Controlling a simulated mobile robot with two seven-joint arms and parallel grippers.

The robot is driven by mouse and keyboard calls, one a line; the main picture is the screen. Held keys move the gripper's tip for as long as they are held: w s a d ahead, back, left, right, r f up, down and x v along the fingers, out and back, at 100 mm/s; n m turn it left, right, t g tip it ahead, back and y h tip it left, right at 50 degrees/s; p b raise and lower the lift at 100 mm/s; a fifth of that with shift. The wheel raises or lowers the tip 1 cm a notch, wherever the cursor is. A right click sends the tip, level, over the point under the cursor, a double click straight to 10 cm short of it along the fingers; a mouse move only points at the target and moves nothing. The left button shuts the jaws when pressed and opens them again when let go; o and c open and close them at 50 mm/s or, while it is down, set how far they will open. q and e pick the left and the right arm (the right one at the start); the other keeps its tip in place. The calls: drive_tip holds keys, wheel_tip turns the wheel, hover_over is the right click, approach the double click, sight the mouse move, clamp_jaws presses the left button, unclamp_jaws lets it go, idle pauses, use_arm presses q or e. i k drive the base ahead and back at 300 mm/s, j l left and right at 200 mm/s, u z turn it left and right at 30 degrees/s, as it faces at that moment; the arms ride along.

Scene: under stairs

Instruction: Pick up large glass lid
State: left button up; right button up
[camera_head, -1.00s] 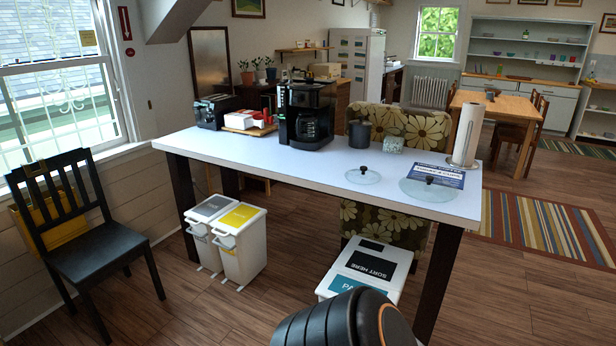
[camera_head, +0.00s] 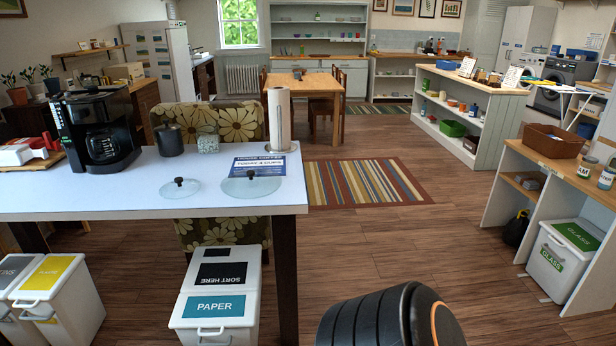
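Two round glass lids with black knobs lie flat on the white table (camera_head: 100,203). The large glass lid (camera_head: 236,190) is on the right, near the table's right end, and its far part meets or overlaps a blue printed sheet (camera_head: 262,165). The smaller glass lid (camera_head: 167,190) lies to its left, apart from it. A black rounded part of my own body shows at the bottom, right of the table. Neither of my grippers is in view.
A paper towel roll (camera_head: 279,120), a dark canister (camera_head: 168,140), a patterned cup (camera_head: 208,142) and a coffee maker (camera_head: 97,130) stand on the table. A paper sorting bin (camera_head: 220,285) stands below its front edge. Open wooden floor lies to the right, before a shelf unit (camera_head: 545,190).

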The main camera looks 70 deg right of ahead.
sight(249, 184)
drive_tip(key=i+l+z, duration=0.1)
drive_tip(key=l+z, duration=0.25)
drive_tip(key=i+l+z, duration=0.1)
drive_tip(key=z, duration=0.25)
drive_tip(key=i+l+z, duration=0.15)
drive_tip(key=z, duration=0.2)
drive_tip(key=l, duration=0.1)
